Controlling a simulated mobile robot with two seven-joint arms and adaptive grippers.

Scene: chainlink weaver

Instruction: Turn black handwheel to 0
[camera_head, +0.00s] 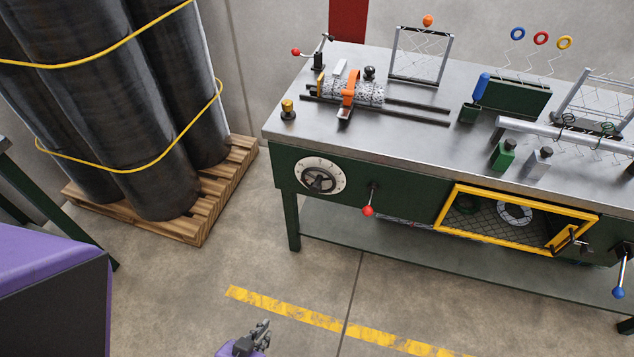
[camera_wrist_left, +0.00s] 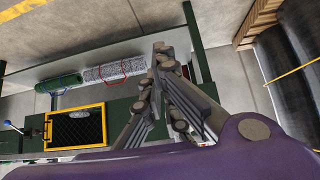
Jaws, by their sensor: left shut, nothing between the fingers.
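The black handwheel (camera_head: 319,179) sits on a round white dial plate (camera_head: 338,175) with markings, at the left end of the bench's green front. The dial's marks are too small to read for certain. My left gripper (camera_head: 264,325) is low at the bottom of the head view, over the floor in front of the bench and well apart from the handwheel. It is shut and empty. Its fingers also show large in the left wrist view (camera_wrist_left: 163,58), where I cannot make out the handwheel. My right gripper is in neither view.
A red-knobbed lever (camera_head: 368,210) is just right of the dial. A yellow-framed mesh window (camera_head: 450,205) and a blue-handled lever (camera_head: 618,291) are farther right. Strapped dark rolls (camera_head: 110,110) stand on a pallet (camera_head: 205,210) at left. The floor before the bench is clear.

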